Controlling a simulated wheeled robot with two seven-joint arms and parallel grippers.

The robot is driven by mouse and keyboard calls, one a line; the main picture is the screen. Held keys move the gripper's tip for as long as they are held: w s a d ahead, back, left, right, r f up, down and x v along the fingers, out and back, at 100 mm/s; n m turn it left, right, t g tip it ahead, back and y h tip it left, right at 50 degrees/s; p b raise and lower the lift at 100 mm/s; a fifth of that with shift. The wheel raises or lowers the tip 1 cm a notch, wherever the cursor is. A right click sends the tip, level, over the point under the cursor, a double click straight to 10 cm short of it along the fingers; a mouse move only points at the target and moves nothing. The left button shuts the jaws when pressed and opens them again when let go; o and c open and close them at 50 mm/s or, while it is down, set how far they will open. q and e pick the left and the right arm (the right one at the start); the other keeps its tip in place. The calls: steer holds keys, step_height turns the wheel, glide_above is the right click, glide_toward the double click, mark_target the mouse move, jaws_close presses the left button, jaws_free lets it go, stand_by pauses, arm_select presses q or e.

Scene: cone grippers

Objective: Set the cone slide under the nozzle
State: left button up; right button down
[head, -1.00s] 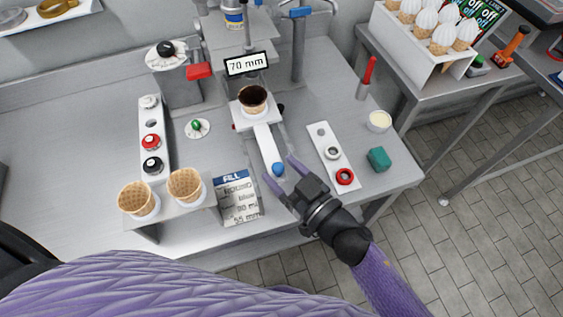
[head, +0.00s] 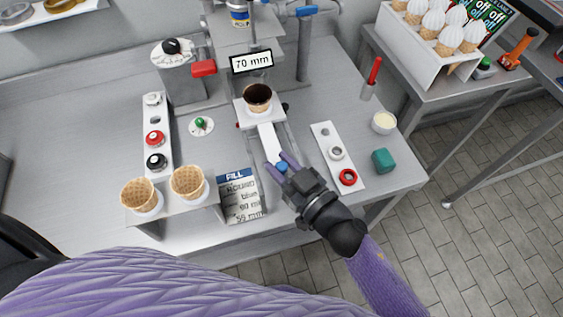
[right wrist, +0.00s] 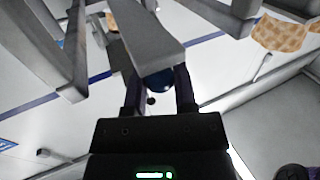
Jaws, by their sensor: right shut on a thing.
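The cone slide (head: 268,138) is a white bar with a square plate at its far end and a blue knob (head: 281,167) at its near end. A cone with a dark inside (head: 257,95) stands upright in the plate. My right gripper (head: 282,163) is shut on the blue knob, which also shows between the fingers in the right wrist view (right wrist: 160,80). The nozzle itself is hard to make out; the machine (head: 240,45) stands behind the cone, with a "70 mm" sign (head: 251,61) in front. My left gripper is not in view.
Two waffle cones (head: 188,182) stand in a holder at the front left beside a "FILL" card (head: 239,195). A strip with rings (head: 337,152), a teal block (head: 383,161) and a cream cup (head: 384,122) lie to the right. A strip of knobs (head: 154,138) lies left.

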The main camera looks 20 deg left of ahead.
mark_target(276, 156)
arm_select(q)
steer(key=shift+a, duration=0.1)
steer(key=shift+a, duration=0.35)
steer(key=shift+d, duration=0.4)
arm_select(e)
steer(key=shift+w, duration=0.15)
steer(key=w+a, duration=0.2)
steer(key=w, duration=0.1)
steer(key=shift+w+a+b, duration=0.1)
steer(key=shift+b, duration=0.25)
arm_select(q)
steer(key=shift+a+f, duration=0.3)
arm_select(e)
steer(key=shift+c, duration=2.2)
jaws_free()
